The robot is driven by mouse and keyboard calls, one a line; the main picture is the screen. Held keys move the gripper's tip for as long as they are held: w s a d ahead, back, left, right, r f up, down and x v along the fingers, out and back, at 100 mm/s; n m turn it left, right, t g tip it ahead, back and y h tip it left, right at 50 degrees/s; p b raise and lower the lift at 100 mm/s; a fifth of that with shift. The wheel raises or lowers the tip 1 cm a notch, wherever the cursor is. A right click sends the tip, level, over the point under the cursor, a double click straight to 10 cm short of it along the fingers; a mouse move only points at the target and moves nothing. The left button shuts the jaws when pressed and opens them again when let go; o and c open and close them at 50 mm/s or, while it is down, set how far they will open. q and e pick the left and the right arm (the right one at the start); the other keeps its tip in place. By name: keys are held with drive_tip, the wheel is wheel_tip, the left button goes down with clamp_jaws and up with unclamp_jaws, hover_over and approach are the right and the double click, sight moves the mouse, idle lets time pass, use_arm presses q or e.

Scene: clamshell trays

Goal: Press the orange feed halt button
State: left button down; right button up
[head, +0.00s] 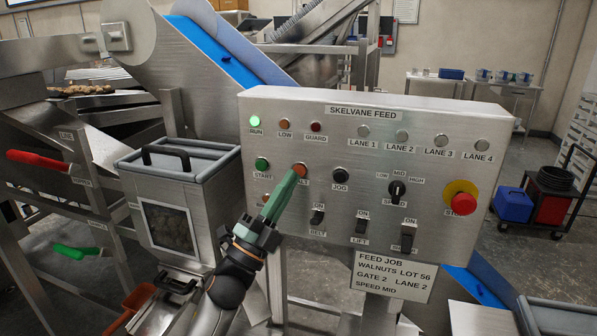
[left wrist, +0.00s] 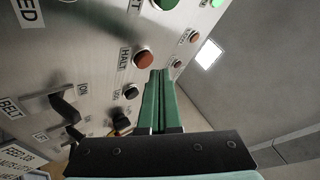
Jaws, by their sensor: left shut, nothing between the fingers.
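The orange feed halt button (head: 301,169) sits on the steel SKELVANE FEED panel (head: 330,255), between the green START button (head: 262,163) and the black JOG button (head: 340,174). My left gripper (head: 293,177) is shut and empty, its green fingers pointing at the panel with the tips at the halt button's lower left. The fingers cover part of its HALT label in the head view. In the left wrist view the halt button (left wrist: 143,60) shows just beside the fingertips (left wrist: 160,74). I cannot tell whether they touch it. My right gripper is not in view.
The green RUN lamp (head: 255,121) is lit. A red stop button (head: 463,204) on a yellow base is at the panel's right. Switches (head: 317,216) stick out below the halt button. A steel hopper with a grey lid (head: 190,166) stands close left of my arm.

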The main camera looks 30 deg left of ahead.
use_arm(q)
drive_tip(key=shift+w, duration=0.15)
drive_tip(key=shift+w+a+h, duration=0.1)
drive_tip(key=shift+w+h, duration=0.15)
drive_tip(key=shift+h, duration=0.05)
drive_tip(key=shift+w+a, duration=0.1)
drive_tip(key=shift+w, duration=0.3)
idle(0.7)
drive_tip(key=shift+s, duration=0.1)
drive_tip(key=shift+s+d, duration=0.2)
drive_tip(key=shift+s, duration=0.5)
drive_tip(key=shift+s, duration=0.1)
drive_tip(key=s, duration=0.2)
drive_tip(key=s+d, duration=0.1)
drive_tip(key=s, duration=0.1)
drive_tip(key=shift+s+d+p, duration=0.1)
drive_tip(key=shift+s+p, duration=0.2)
drive_tip(key=shift+s, duration=0.05)
idle(0.7)
